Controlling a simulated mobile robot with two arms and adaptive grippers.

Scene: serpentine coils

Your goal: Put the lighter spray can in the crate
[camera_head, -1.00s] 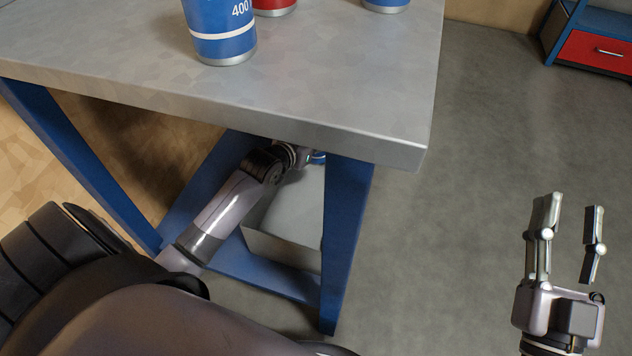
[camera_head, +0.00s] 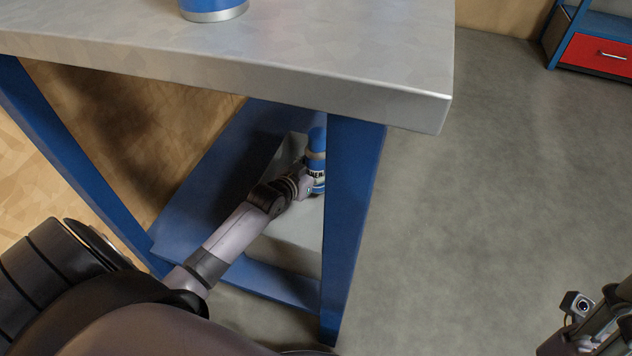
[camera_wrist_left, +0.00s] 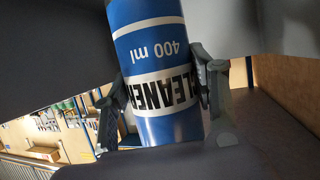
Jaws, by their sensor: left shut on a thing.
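My left gripper (camera_wrist_left: 160,95) is shut on a blue spray can (camera_wrist_left: 160,45) with a white band reading CLEANER and "400 ml". In the head view the can (camera_head: 317,160) shows under the tabletop, roughly upright, partly behind the front table leg. It is at or above the far part of a grey crate (camera_head: 290,254) on the table's low shelf. I cannot tell whether the can touches the crate. Another blue can (camera_head: 212,10) stands on the tabletop, cut off by the top edge. Only part of my right wrist shows at the lower right; its fingers are out of view.
The metal tabletop (camera_head: 300,65) overhangs my left arm. A blue table leg (camera_head: 350,220) stands just right of the crate, and the blue shelf (camera_head: 195,215) lies under it. The floor to the right is clear. A red drawer cabinet (camera_head: 597,52) stands far right.

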